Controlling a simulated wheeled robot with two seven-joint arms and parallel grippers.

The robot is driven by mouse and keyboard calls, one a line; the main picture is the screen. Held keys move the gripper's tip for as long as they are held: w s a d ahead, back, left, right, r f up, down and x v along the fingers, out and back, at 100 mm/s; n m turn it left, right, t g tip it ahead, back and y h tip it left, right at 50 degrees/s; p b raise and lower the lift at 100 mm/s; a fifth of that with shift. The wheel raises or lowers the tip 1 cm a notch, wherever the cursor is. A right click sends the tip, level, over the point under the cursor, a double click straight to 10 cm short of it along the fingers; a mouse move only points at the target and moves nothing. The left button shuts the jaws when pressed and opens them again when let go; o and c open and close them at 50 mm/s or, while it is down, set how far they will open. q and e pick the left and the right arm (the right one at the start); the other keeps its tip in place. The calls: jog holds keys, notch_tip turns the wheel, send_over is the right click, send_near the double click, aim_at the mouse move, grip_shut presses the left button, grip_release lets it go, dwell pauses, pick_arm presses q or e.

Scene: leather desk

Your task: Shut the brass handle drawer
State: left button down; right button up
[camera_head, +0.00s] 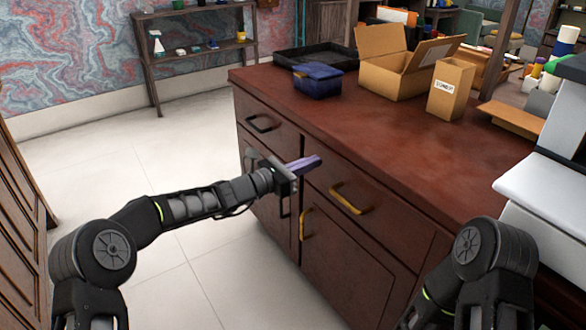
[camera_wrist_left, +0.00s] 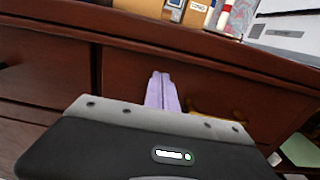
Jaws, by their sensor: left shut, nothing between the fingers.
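The drawer with the brass handle (camera_head: 350,198) is in the front of the dark red-brown cabinet, right of a drawer with a black handle. Its front looks close to flush with the cabinet; I cannot tell whether a small gap remains. My left gripper (camera_head: 306,163) is shut and empty, its purple fingers pointing at the drawer's upper left part, left of the handle. In the left wrist view the fingertips (camera_wrist_left: 162,92) lie against or just before the drawer front (camera_wrist_left: 130,80); contact is unclear. The brass handle is partly hidden there by the gripper body. My right gripper is out of view.
A blue box (camera_head: 318,80), a black tray (camera_head: 312,57), an open cardboard box (camera_head: 400,65) and a smaller carton (camera_head: 450,88) stand on the cabinet top. A brass door handle (camera_head: 304,222) sits below the drawer. The floor at left is clear.

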pick_arm(q)
jog(key=p+v, duration=0.2)
jog(key=v, duration=0.9)
jog(key=shift+a, duration=0.35)
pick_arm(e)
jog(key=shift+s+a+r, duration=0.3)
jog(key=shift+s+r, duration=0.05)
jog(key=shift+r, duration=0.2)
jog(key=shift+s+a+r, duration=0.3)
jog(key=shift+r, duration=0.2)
pick_arm(q)
jog(key=shift+s+f, duration=0.1)
jog(key=shift+f, duration=0.05)
